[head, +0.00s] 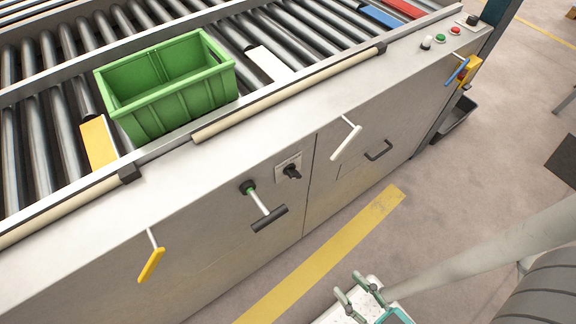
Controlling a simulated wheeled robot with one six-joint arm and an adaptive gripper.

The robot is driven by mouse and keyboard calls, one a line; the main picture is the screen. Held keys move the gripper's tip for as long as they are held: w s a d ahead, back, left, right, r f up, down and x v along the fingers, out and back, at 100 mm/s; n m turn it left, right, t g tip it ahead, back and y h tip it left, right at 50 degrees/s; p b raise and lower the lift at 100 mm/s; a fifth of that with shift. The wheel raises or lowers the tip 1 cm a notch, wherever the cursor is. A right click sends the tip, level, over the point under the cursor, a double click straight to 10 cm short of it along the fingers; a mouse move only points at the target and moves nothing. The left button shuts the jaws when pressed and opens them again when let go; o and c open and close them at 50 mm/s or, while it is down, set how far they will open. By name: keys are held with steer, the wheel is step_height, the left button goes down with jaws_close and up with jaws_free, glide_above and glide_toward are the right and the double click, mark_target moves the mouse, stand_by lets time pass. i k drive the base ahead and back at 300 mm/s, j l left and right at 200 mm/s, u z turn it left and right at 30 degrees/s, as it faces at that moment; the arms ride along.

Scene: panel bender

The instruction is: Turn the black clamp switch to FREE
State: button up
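The black clamp switch (292,172) is a small rotary knob on a pale square plate (282,162) on the machine's grey front panel, near the middle of the head view. Its labels are too small to read, so I cannot tell which position it points to. My gripper (348,284) is at the bottom of the view, below and to the right of the switch and well apart from it. Its two greenish fingers are spread with nothing visible between them.
A black T-handle (269,218) on a pale rod sticks out left of and below the switch. A white lever (346,142) and a black pull handle (379,150) are to its right. A yellow lever (151,265) hangs at far left. A green crate (180,108) stands on the rollers above.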

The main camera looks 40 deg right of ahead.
mark_target(289, 170)
steer(key=k+l, duration=0.2)
steer(key=k, duration=0.2)
steer(key=k+l, duration=0.2)
steer(key=k, duration=0.2)
